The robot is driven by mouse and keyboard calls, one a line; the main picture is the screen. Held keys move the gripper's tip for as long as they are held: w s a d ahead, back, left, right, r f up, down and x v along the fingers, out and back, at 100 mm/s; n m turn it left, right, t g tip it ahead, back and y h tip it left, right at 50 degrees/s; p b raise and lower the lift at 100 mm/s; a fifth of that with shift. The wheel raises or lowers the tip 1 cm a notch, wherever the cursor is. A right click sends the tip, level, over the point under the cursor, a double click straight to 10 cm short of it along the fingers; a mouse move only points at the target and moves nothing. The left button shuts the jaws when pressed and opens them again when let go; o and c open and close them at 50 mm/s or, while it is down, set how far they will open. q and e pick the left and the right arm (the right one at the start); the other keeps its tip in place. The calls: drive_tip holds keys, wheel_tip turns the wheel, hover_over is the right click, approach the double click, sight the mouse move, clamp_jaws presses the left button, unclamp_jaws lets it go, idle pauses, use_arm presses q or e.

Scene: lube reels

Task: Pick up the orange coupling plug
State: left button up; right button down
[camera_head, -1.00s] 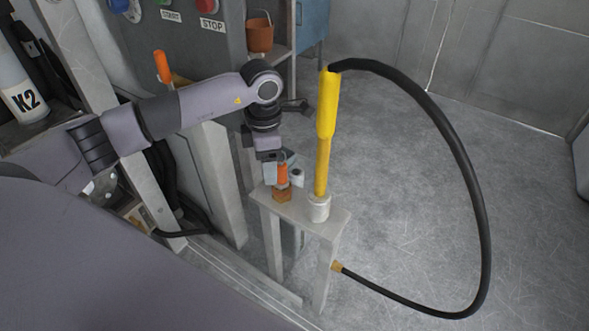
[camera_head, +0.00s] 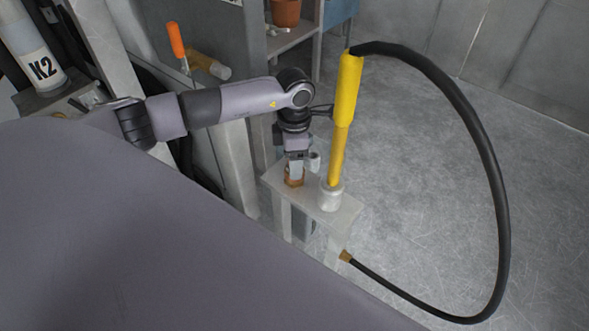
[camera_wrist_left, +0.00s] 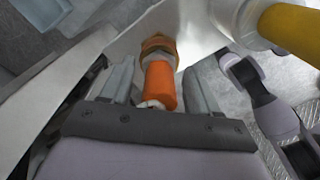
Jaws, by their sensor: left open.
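The orange coupling plug (camera_wrist_left: 160,86) stands on a brown, brass-like base in the left wrist view. In the head view the base (camera_head: 294,182) shows on a small grey stand (camera_head: 341,207), and the fingers hide most of the orange part. My left gripper (camera_head: 295,170) points down at the plug. Its fingers are open, one on each side of the orange body, with visible gaps in the left wrist view.
A tall yellow handle (camera_head: 345,105) stands upright in a white collar (camera_head: 330,196) on the same stand, close to the right of my gripper. A black hose (camera_head: 491,165) loops from its top to the stand's side. Open floor lies to the right.

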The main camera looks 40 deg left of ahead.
use_arm(q)
drive_tip(key=shift+r, duration=0.1)
clamp_jaws()
